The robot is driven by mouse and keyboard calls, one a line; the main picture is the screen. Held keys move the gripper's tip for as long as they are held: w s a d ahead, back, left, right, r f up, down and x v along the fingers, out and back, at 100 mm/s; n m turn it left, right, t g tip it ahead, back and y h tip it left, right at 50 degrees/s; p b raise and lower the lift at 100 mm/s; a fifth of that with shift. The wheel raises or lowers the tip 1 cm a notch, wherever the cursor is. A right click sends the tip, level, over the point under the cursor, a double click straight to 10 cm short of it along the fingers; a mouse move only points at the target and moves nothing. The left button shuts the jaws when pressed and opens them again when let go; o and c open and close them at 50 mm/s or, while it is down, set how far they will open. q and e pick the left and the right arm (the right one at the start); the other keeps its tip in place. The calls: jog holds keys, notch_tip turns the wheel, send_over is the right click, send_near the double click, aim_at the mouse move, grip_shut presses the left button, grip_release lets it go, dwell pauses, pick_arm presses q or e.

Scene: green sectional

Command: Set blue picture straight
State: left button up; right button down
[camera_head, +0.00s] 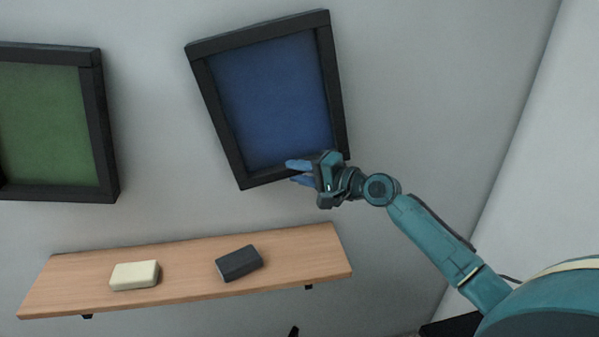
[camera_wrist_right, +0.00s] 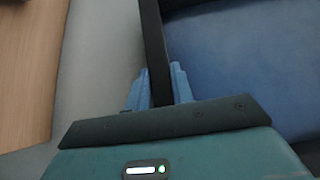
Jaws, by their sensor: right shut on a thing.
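The blue picture (camera_head: 270,100) hangs tilted on the wall in a dark frame; its top edge rises to the right. My right gripper (camera_head: 298,172) is at the bottom edge of its frame, near the lower right corner. In the right wrist view the blue fingers (camera_wrist_right: 160,88) lie on either side of the dark frame bar (camera_wrist_right: 155,50), shut on it. The blue panel also shows there (camera_wrist_right: 240,65), right of the bar. My left gripper is not in view.
A green picture (camera_head: 45,125) in a dark frame hangs at the left. A wooden shelf (camera_head: 190,285) below holds a cream block (camera_head: 134,275) and a dark block (camera_head: 239,263). A side wall (camera_head: 550,160) stands at the right.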

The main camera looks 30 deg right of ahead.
aim_at(270, 176)
jog(key=shift+a, duration=0.1)
jog(key=shift+m+t+y, duration=0.5)
jog(key=shift+m+t, duration=0.1)
jog(key=shift+m, duration=0.1)
jog(key=a, duration=0.1)
jog(key=w+a+b, duration=0.1)
jog(key=a, duration=0.1)
jog(key=a+f, duration=0.1)
jog(key=shift+w+a+b, duration=0.2)
jog(key=shift+a+b, duration=0.15)
jog(key=shift+w+a, duration=0.1)
jog(key=shift+a, duration=0.2)
jog(key=shift+r, duration=0.1)
jog(key=c, duration=1.3)
grip_release()
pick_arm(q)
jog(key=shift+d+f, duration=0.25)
pick_arm(e)
jog(key=shift+o, duration=0.5)
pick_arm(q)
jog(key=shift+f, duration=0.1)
